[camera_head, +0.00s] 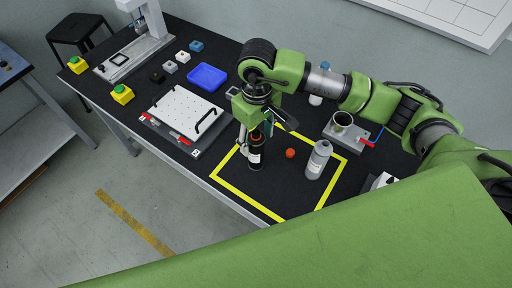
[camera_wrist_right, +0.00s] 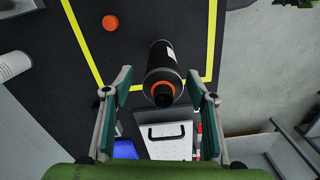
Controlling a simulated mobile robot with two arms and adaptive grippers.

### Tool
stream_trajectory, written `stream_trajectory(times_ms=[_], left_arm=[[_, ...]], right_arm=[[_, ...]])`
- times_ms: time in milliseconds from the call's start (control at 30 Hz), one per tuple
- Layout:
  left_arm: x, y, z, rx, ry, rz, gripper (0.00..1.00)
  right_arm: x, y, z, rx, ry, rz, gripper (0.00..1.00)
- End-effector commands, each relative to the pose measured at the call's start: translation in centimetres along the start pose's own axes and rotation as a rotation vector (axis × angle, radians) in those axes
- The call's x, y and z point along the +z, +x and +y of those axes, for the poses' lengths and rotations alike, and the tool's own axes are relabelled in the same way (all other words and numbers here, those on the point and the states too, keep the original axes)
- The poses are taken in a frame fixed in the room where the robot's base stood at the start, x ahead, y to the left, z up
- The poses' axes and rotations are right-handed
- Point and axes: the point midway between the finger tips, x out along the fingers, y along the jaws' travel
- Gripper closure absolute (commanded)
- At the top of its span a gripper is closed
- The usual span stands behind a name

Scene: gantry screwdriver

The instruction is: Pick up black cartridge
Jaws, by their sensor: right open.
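The black cartridge (camera_head: 255,153) stands upright on the black table top, inside the yellow tape outline near the front edge. It has a white label, and in the right wrist view the cartridge (camera_wrist_right: 162,72) shows an orange ring around its black tip. My right gripper (camera_head: 256,132) is over it from above. In the wrist view the right gripper's fingers (camera_wrist_right: 160,98) are open, one on each side of the cartridge, with visible gaps, so I see no contact there. My left gripper is not in view.
A grey bottle (camera_head: 319,160) and an orange cap (camera_head: 290,153) stand inside the yellow outline (camera_head: 246,200). A white plate fixture (camera_head: 186,112) is to the left, with a blue tray (camera_head: 207,77) behind it. A cup fixture (camera_head: 342,122) is at right.

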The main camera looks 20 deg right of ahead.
Motion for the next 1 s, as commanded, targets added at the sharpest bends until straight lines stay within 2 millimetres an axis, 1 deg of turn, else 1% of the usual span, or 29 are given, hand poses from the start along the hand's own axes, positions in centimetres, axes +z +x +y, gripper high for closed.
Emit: stream_trajectory(times_ms=[167, 267, 400, 500, 600, 833, 867, 900, 967, 1000], left_arm=[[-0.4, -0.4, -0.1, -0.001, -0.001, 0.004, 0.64], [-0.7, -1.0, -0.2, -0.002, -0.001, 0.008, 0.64], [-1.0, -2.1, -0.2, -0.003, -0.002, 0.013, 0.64], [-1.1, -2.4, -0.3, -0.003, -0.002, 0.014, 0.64], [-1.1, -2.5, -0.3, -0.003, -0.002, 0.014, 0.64], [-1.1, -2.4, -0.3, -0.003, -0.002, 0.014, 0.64], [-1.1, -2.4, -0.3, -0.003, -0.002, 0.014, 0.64], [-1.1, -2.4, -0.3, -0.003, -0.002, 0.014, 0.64], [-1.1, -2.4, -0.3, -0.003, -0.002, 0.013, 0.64], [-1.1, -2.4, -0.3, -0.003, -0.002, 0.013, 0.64]], right_arm=[[0.1, 1.0, -0.1, -0.001, 0.0, -0.001, 0.48], [0.2, 1.8, -0.2, -0.003, 0.001, -0.004, 0.48], [0.3, 3.5, -0.4, -0.003, 0.002, -0.005, 0.48], [0.2, 5.0, -0.4, -0.002, 0.002, -0.003, 0.48], [0.2, 5.8, -0.4, -0.001, 0.001, -0.001, 0.48], [0.1, 6.0, -0.3, 0.0, 0.0, 0.001, 0.48], [0.1, 6.0, -0.3, 0.0, 0.0, 0.001, 0.5], [0.1, 6.0, -0.3, 0.0, 0.0, 0.001, 0.61], [0.1, 6.0, -0.3, 0.0, 0.0, 0.001, 0.76], [0.1, 6.0, -0.3, 0.0, 0.0, 0.001, 0.87]])
